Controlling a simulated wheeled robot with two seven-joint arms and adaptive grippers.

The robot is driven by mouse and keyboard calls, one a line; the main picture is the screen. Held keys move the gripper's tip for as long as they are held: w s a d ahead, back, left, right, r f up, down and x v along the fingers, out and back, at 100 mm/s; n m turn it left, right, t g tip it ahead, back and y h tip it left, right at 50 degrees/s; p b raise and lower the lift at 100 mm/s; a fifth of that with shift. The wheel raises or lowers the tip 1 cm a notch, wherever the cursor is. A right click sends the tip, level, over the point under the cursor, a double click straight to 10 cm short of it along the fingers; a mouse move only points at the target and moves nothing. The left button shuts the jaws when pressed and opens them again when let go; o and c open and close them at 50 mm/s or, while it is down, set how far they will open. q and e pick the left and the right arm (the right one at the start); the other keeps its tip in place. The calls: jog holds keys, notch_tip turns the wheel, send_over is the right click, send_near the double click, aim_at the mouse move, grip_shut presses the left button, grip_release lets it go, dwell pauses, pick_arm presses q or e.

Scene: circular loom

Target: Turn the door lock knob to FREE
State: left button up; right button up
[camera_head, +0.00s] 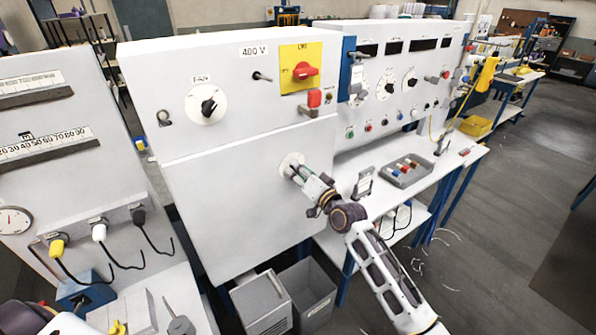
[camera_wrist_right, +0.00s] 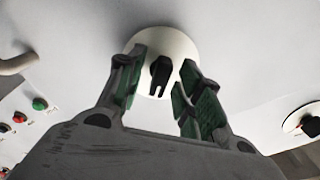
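The door lock knob, a black grip on a round white disc (camera_head: 291,161), sits on the large white lower panel (camera_head: 235,205) in the head view. The right wrist view shows its black grip (camera_wrist_right: 160,75) pointing toward the camera. My right gripper (camera_head: 299,170) is at the knob, hiding most of it in the head view. In the right wrist view, its green-padded fingers (camera_wrist_right: 160,95) stand on both sides of the black grip, with gaps showing. I cannot read any FREE marking.
Above are a black selector knob (camera_head: 208,106) and a red switch on a yellow plate (camera_head: 301,70). A grey tray (camera_head: 407,172) of small coloured items lies on the bench to the right. Grey bins (camera_head: 305,290) stand below the panel.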

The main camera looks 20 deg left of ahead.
pick_arm(q)
notch_tip(320, 180, up, 3)
jog(key=p, duration=0.2)
jog(key=shift+a+f+p, duration=0.15)
jog(key=shift+p, duration=0.15)
pick_arm(e)
jog(key=v, duration=0.7)
pick_arm(q)
jog(key=shift+c, duration=0.5)
pick_arm(e)
jog(key=shift+a, duration=0.1)
